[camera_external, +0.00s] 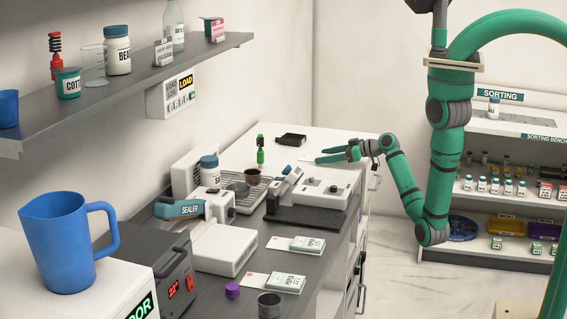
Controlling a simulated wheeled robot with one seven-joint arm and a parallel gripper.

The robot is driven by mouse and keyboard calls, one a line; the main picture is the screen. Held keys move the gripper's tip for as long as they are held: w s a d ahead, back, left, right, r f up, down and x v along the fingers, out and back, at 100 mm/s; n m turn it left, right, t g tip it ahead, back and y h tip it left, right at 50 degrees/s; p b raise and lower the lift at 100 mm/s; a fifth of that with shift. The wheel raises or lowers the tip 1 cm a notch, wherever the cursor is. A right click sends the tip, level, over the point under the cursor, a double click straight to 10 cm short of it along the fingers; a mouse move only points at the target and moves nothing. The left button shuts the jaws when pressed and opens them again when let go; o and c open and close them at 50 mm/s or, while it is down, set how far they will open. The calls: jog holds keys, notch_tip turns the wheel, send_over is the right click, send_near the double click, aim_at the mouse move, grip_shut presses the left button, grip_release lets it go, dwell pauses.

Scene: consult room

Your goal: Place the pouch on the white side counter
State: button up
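Two small flat packets, white and pale green with dark print, lie on the grey worktop; one is farther back (307,245) and one nearer (285,282). They look like pouches, and I cannot tell which one the task means. The white side counter (345,136) is at the back, beyond the grey worktop. My gripper (319,156) is above the right part of this white surface, its green fingers pointing left and apart. Nothing shows clearly between the fingers. A pale flat patch (306,158) lies near the fingertips; I cannot tell what it is.
A sealer (190,209), a white machine with a dark base (322,190), a grey cup (269,305) and a purple cap (232,290) crowd the grey worktop. A blue jug (66,245) stands front left. A shelf (130,85) overhangs the left.

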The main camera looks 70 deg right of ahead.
jog(key=shift+r, duration=0.15)
jog(key=shift+s+r, duration=0.1)
jog(key=shift+s, duration=0.1)
jog(key=v, duration=1.1)
jog(key=shift+s+r, duration=0.1)
jog(key=shift+s, duration=0.2)
